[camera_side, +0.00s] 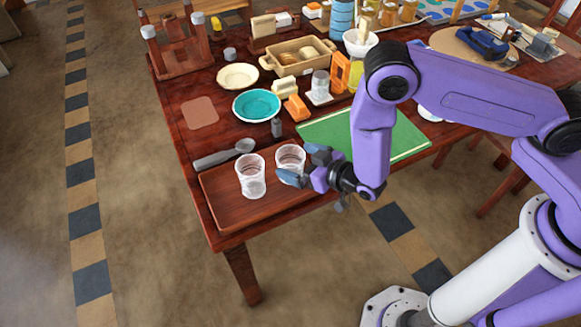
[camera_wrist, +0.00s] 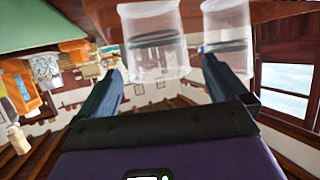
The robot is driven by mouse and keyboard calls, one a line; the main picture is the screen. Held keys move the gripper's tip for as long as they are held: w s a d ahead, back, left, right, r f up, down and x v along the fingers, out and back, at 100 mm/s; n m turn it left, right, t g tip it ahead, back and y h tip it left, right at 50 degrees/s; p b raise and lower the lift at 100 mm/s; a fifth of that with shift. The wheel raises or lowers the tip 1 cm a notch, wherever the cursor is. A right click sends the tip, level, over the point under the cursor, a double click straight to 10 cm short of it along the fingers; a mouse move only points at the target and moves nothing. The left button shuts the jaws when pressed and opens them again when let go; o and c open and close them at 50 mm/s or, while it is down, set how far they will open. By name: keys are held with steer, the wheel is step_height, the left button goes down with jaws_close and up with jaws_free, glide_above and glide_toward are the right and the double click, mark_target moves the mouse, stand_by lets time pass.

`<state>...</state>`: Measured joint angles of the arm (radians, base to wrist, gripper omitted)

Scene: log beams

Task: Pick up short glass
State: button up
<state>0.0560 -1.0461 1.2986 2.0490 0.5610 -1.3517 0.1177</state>
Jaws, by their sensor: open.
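Two clear glasses stand upright on a wooden tray (camera_side: 283,197). The left glass (camera_side: 251,176) looks taller in the side view. The right glass (camera_side: 289,157) looks shorter, but a finger partly covers its lower part. My gripper (camera_side: 304,165) is open and level with the right glass, just to its right, with fingertips close to it. In the wrist view, which looks upside down, the nearer glass (camera_wrist: 153,35) lies ahead between the fingers (camera_wrist: 160,72). The other glass (camera_wrist: 228,38) is to its right, in front of the right finger. Contact cannot be told.
A grey spoon or scoop (camera_side: 224,154) lies at the tray's back edge. A dark small shaker (camera_side: 276,128) and a teal bowl (camera_side: 257,105) stand behind. A green board (camera_side: 405,138) lies to the right, beneath my arm. The tray's front left part is bare.

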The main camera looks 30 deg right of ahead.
mark_target(282, 155)
steer(key=shift+x, duration=2.65)
steer(key=shift+d+f, duration=0.1)
steer(key=shift+c, duration=0.3)
steer(key=c, duration=1)
